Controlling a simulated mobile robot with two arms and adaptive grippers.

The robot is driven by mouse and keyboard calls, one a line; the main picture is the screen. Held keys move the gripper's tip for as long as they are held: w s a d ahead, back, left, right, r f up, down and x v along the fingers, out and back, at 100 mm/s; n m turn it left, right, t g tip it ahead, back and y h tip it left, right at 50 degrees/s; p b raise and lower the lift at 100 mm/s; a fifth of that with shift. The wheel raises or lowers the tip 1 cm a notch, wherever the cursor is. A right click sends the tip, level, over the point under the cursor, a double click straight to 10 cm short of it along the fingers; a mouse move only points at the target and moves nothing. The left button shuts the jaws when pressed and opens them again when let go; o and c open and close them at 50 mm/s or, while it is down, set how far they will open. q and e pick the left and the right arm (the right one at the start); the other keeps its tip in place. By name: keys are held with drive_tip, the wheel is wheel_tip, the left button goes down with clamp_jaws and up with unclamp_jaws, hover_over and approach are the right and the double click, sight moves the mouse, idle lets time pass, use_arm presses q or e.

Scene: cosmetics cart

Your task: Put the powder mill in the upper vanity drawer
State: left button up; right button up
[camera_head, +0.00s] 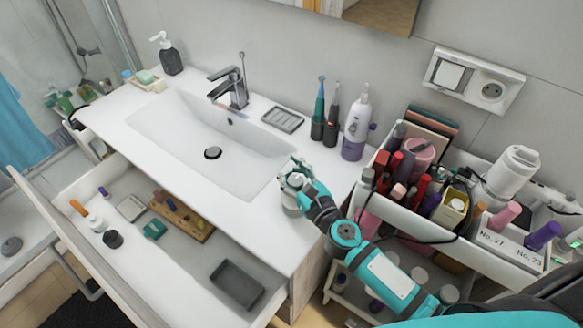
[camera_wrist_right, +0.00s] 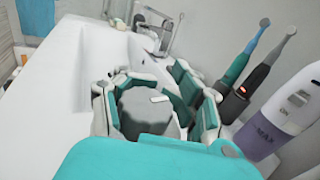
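The powder mill looks like a short round grey-white piece (camera_head: 290,198) at the counter strip right of the sink. It also shows in the right wrist view as a grey round top (camera_wrist_right: 145,112) between the fingers. My right gripper (camera_head: 297,182) is around it from above, one finger on each side. I cannot tell whether the pads press on it or whether it is off the counter. The upper vanity drawer (camera_head: 150,275) is pulled out below the counter front, with free floor between its contents. My left gripper is not in view.
The drawer holds a dark tray (camera_head: 237,284), a wooden holder (camera_head: 182,217) and several small items. Two electric toothbrushes (camera_head: 318,122) and a white-purple bottle (camera_head: 356,128) stand behind my gripper. A crowded cosmetics cart (camera_head: 480,248) is at the right.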

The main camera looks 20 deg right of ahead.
drive_tip(key=o, duration=0.9)
drive_tip(key=shift+o, duration=0.2)
